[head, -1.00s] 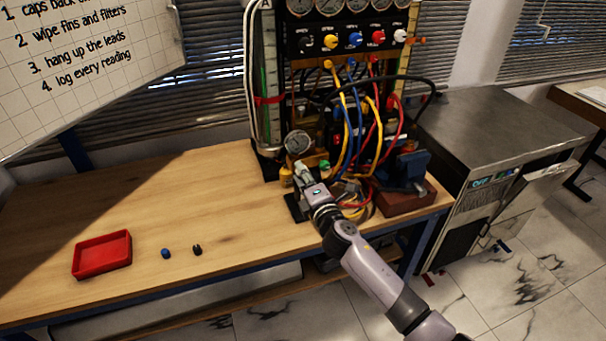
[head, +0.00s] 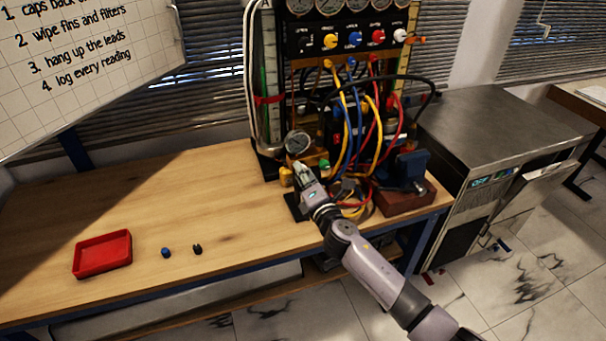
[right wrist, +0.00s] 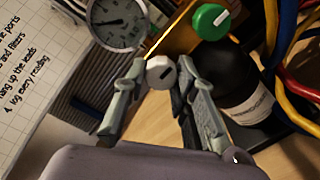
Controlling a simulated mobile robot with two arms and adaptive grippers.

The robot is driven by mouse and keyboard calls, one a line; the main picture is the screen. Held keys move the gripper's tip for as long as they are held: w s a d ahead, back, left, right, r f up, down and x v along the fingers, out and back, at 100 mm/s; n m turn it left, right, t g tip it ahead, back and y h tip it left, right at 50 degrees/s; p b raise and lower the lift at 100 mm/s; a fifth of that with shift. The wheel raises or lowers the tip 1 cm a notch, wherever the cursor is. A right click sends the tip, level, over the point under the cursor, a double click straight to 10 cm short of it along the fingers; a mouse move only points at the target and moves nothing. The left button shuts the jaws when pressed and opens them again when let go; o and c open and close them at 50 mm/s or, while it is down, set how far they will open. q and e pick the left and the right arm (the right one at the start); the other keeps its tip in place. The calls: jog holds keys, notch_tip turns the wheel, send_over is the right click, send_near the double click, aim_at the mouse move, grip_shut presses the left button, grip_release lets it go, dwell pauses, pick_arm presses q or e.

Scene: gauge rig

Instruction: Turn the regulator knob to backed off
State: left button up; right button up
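In the head view my right gripper (head: 301,171) is below the gauge (head: 297,142) and hides the grey knob. My left gripper is not in view.
A black bottle (right wrist: 236,75) stands close to the right finger. Coloured hoses (head: 362,135) hang just right of the gripper. A blue vise (head: 410,168) is farther right. A red tray (head: 102,254) and two small caps lie on the left bench; the middle is clear.

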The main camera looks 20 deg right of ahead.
jog(key=o, duration=0.5)
jog(key=s, duration=0.8)
jog(key=s+d, duration=0.1)
jog(key=s, duration=0.3)
jog(key=shift+f, duration=0.1)
